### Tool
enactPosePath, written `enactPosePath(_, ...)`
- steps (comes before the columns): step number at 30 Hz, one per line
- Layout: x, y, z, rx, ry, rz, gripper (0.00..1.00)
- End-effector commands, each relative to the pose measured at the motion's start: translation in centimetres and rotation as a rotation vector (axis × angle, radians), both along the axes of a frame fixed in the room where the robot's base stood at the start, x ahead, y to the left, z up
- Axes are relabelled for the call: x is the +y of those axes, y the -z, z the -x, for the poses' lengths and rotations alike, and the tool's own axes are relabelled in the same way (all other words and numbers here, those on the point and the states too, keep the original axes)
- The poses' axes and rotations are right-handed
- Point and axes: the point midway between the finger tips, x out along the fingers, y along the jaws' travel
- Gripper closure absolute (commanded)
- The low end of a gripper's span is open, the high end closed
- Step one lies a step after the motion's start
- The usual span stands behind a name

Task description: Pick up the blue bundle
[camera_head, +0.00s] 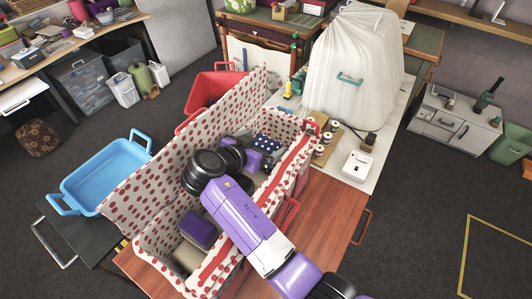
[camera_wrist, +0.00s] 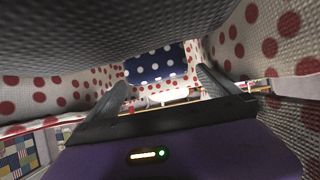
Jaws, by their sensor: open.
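The blue bundle (camera_head: 267,146) is dark blue with white dots. It lies in the far part of a long basket (camera_head: 150,190) lined in white cloth with red dots. In the wrist view the bundle (camera_wrist: 155,65) is ahead, beyond my fingertips. My gripper (camera_wrist: 162,82) is open, its two dark fingers apart with nothing visibly held between them. The bundle appears apart from the fingers, but the exact distance is hard to tell. In the head view my purple wrist is down inside the basket beside the bundle, and the fingertips are hidden.
The dotted walls rise close on both sides of my gripper. The basket stands on a reddish wooden top (camera_head: 335,215). A blue tray (camera_head: 105,170) is at left and a red bin (camera_head: 212,88) behind. A white covered shape (camera_head: 355,60) and spools (camera_head: 318,152) stand at right.

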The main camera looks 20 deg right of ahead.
Motion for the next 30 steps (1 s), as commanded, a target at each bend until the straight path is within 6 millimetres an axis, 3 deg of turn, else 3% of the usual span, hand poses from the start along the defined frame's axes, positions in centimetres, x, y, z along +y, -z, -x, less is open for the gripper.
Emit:
enactPosePath(2,0.0,0.0,0.0,0.000,0.000,0.000,0.02)
enactPosePath(14,0.1,0.0,0.0,0.000,0.000,0.000,0.79)
enactPosePath(28,0.1,-1.0,0.0,-0.004,0.000,-0.002,0.80)
enactPosePath(30,-1.0,-0.9,0.1,-0.001,0.003,-0.001,0.80)
